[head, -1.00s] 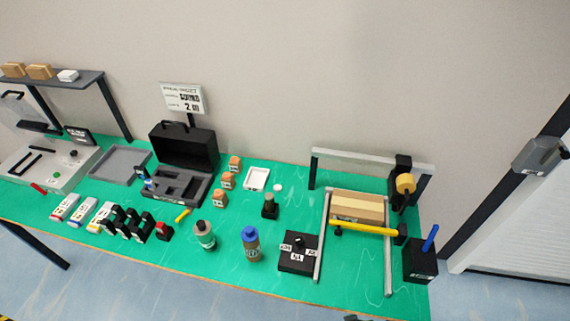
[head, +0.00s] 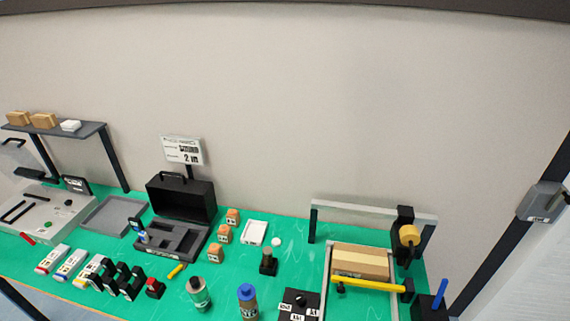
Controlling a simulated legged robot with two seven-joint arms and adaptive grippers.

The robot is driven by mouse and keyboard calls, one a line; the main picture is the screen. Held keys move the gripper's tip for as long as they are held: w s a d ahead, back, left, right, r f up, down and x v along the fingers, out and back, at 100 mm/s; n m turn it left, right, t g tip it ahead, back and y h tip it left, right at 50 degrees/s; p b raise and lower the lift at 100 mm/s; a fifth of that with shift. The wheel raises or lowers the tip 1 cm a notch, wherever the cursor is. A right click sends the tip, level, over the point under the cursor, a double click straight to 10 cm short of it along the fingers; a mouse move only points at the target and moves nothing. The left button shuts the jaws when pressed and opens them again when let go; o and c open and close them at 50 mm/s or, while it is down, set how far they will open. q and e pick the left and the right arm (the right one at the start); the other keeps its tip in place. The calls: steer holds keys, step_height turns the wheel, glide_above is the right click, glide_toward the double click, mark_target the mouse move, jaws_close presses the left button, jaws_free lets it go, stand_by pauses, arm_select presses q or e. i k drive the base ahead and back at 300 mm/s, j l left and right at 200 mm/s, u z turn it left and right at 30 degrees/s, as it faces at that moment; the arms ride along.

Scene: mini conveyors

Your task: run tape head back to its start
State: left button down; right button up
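The tape head (head: 408,238) is a black block with a yellow-tan tape roll. It sits at the right end of the grey gantry rail (head: 350,207), at the back right of the green table. A cardboard box (head: 360,262) with a pale tape stripe lies below the rail, between two grey side rails. A yellow bar (head: 370,285) crosses in front of the box and ends in a black block at the right. Neither of my grippers is in view.
A black bin with a blue handle (head: 440,294) stands right of the gantry. A black button box (head: 300,302), bottles and an open black case (head: 183,197) lie to the left. A grey shelf (head: 55,132) stands far left. The wall behind is bare.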

mark_target(405, 239)
steer(key=z, duration=1.25)
